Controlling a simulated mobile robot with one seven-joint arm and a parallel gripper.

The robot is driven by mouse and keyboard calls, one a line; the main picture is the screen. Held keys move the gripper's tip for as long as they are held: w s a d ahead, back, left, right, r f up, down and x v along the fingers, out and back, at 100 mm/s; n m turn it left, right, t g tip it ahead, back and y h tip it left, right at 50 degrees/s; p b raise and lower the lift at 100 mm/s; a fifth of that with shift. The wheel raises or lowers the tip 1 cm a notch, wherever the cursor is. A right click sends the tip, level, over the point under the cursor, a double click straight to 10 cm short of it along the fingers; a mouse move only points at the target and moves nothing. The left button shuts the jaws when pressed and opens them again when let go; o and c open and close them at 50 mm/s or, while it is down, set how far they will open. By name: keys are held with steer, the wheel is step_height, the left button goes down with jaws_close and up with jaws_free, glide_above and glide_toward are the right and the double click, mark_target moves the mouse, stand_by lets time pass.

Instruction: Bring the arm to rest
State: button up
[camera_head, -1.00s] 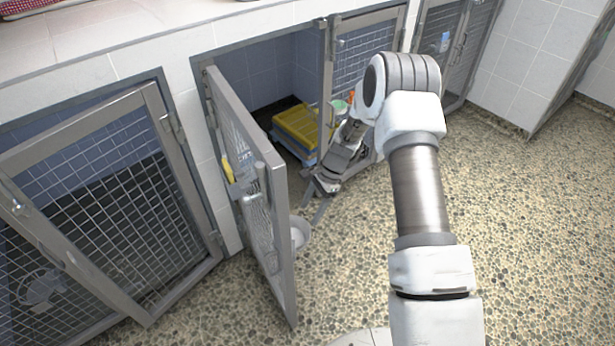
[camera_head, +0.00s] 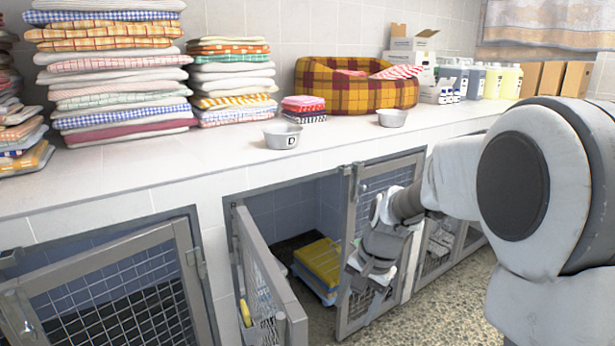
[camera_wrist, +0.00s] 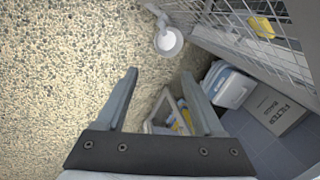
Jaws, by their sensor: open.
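My gripper (camera_wrist: 160,74) is open in the wrist view, with nothing held between its two fingers and speckled floor behind them. In the head view my arm reaches in from the right. Its wrist end hangs in front of the kennel fronts, just right of the open kennel. My fingertips are hard to make out there.
A mesh kennel door (camera_head: 262,285) stands swung open left of my wrist. Yellow folded cloth (camera_head: 320,258) lies inside that kennel. The counter above holds towel stacks (camera_head: 115,75), a plaid pet bed (camera_head: 340,95) and metal bowls (camera_head: 282,136).

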steer(key=s+d+r+n+t+h, duration=0.1)
steer(key=s+d+r+n+t, duration=0.1)
steer(key=s+r, duration=0.35)
steer(key=s+d+r+n+t, duration=0.1)
steer(key=s+r+n, duration=0.2)
steer(key=s, duration=0.6)
steer(key=s+d+r+n+t+h, duration=0.1)
steer(key=s+d+r+n+t, duration=0.1)
steer(key=s+r, duration=0.35)
step_height(320, 180, up, 20)
steer(key=s+p, duration=0.1)
steer(key=p, duration=2.1)
steer(key=shift+s+a+g, duration=0.15)
steer(key=shift+a+g, duration=0.1)
steer(key=shift+g, duration=0.05)
steer(key=shift+r, duration=0.1)
